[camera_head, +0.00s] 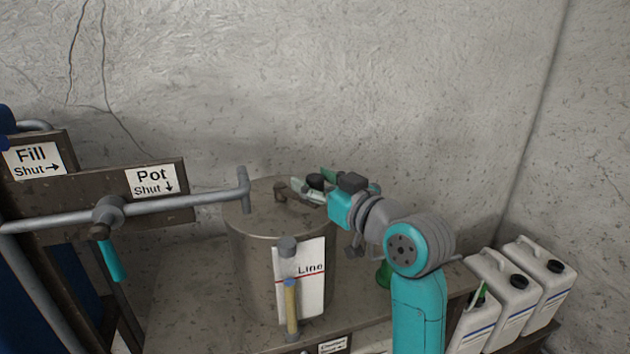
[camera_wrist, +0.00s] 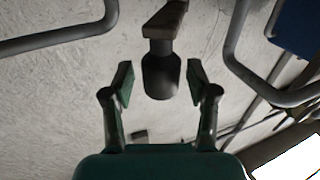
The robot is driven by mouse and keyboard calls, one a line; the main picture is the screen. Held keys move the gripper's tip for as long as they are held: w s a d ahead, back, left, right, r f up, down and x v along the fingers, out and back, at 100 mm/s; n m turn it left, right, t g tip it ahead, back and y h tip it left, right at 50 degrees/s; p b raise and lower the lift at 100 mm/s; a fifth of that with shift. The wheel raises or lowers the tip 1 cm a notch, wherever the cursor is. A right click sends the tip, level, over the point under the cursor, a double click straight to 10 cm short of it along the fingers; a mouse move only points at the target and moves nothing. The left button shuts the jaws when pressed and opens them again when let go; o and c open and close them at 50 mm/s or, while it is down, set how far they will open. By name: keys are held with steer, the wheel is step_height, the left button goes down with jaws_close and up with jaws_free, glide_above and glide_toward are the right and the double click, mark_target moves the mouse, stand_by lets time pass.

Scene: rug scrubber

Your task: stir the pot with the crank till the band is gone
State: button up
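The metal pot (camera_head: 262,262) stands on the bench with a flat lid. The crank (camera_head: 283,191) sits on top, partly hidden by my gripper (camera_head: 308,188). In the wrist view, the crank's dark round knob (camera_wrist: 161,78) hangs from a flat arm (camera_wrist: 166,20). My gripper (camera_wrist: 160,84) is open, with one finger on each side of the knob and gaps showing. A sight tube (camera_head: 291,305) on the pot's front shows a tan column before a white card with a red line marked "Line".
A pipe (camera_head: 175,205) runs from the left to above the pot. The "Pot" valve's teal handle (camera_head: 112,260) hangs down below a sign board. White jugs (camera_head: 505,290) stand at the right. A green object (camera_head: 384,275) is partly behind my arm.

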steer(key=v, duration=1.2)
stand_by(1.0)
steer(key=s+d+f+m+h, duration=0.2)
steer(key=s+f+m+h, duration=0.15)
steer(key=f, duration=0.65)
steer(key=s+d+f+m+t+h, duration=0.1)
steer(key=s+d+f+m+h, duration=0.3)
steer(key=f, duration=0.6)
steer(key=s+d+f+m, duration=0.1)
steer(key=s+f, duration=0.4)
steer(key=f, duration=0.5)
steer(key=s+d+f+h, duration=0.1)
steer(key=s+f, duration=0.2)
steer(key=s, duration=1.2)
steer(key=s+d+f+g+h, duration=0.1)
steer(key=s+f+h, duration=0.1)
steer(key=s, duration=1.3)
steer(key=shift+d+f+n, duration=0.3)
steer(key=shift+f+n, duration=0.05)
steer(key=shift+n, duration=0.1)
